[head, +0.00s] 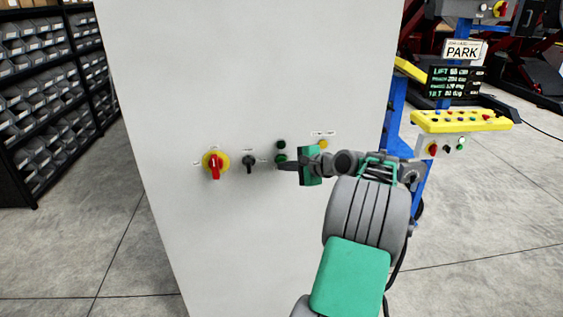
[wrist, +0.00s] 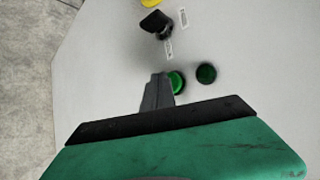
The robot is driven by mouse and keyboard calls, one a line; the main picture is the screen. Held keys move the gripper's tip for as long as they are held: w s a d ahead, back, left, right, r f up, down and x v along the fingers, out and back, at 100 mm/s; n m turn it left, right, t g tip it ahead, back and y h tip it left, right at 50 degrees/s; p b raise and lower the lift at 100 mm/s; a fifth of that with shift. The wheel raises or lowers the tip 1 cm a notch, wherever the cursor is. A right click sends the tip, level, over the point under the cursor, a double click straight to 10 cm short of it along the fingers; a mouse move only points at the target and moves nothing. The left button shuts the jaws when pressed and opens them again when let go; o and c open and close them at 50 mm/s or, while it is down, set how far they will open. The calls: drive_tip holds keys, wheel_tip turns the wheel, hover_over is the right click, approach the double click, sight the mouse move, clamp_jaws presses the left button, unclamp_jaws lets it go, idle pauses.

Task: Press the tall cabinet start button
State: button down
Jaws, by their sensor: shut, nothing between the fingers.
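The tall cabinet (head: 250,75) is a pale grey box with a row of controls on its front face. A bright green button (wrist: 178,82), likely the start button, is beside my fingertips in the wrist view; in the head view it shows (head: 281,158) just above them. A darker green round control (head: 281,145) sits above it and also shows in the wrist view (wrist: 206,74). My gripper (head: 282,166) is shut and empty, pointing at the panel; its fingers show in the wrist view (wrist: 157,92). I cannot tell whether the fingertips touch the button or cabinet.
A red-and-yellow rotary switch (head: 215,164) and a black selector (head: 249,162) are left of the fingertips. A yellow control (head: 323,144) is above my wrist. Bin shelves (head: 50,95) stand left; a blue post with a yellow console (head: 460,121) stands right.

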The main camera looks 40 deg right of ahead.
drive_tip(key=shift+w+d+p, duration=0.3)
drive_tip(key=shift+w+p, duration=0.1)
drive_tip(key=shift+p, duration=0.15)
idle(0.4)
drive_tip(key=shift+s, duration=0.1)
drive_tip(key=shift+s+a, duration=0.5)
drive_tip(key=shift+s, duration=0.15)
drive_tip(key=s+a, duration=0.1)
drive_tip(key=s, duration=0.1)
drive_tip(key=s+a, duration=0.2)
idle(0.5)
drive_tip(key=shift+d, duration=0.1)
idle(0.5)
